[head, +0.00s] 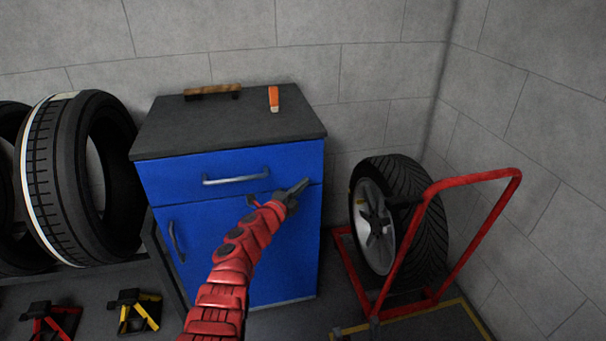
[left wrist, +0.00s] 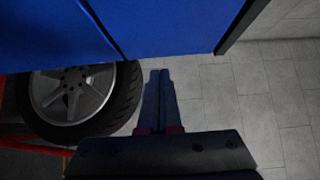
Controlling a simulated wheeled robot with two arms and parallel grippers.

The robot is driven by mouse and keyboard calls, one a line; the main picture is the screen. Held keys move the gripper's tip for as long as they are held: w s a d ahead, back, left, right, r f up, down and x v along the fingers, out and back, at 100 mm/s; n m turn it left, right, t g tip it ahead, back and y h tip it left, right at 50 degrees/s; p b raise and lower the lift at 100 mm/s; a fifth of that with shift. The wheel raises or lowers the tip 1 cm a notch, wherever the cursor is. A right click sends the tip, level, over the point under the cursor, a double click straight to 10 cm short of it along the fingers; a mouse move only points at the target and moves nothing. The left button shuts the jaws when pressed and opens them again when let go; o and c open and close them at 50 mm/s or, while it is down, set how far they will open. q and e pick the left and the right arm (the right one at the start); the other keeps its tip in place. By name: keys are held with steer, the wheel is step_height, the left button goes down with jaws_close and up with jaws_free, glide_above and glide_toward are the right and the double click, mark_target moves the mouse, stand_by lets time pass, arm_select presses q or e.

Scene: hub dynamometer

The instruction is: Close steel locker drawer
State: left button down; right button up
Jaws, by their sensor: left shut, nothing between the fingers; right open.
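The steel locker (head: 235,250) is a blue cabinet with a dark grey top. Its drawer (head: 290,160) is the upper blue front, with a horizontal metal handle (head: 236,180). The drawer front looks about flush with the door below; I cannot tell whether a small gap remains. My left gripper (head: 306,182) is shut and empty, in front of the drawer's lower right corner. In the left wrist view its fingers (left wrist: 160,74) point toward the edge of the blue drawer front (left wrist: 170,25); contact is unclear. My right gripper is not in view.
A wooden-handled brush (head: 213,90) and an orange object (head: 273,98) lie on the locker top. A wheel (head: 405,220) on a red-framed trolley (head: 480,238) stands to the right. Tyres (head: 45,180) stand at left, above yellow (head: 135,310) and red (head: 50,322) stands.

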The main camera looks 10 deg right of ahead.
arm_select(q)
steer(key=p+v, duration=0.5)
steer(key=v, duration=0.3)
steer(key=shift+s, duration=0.2)
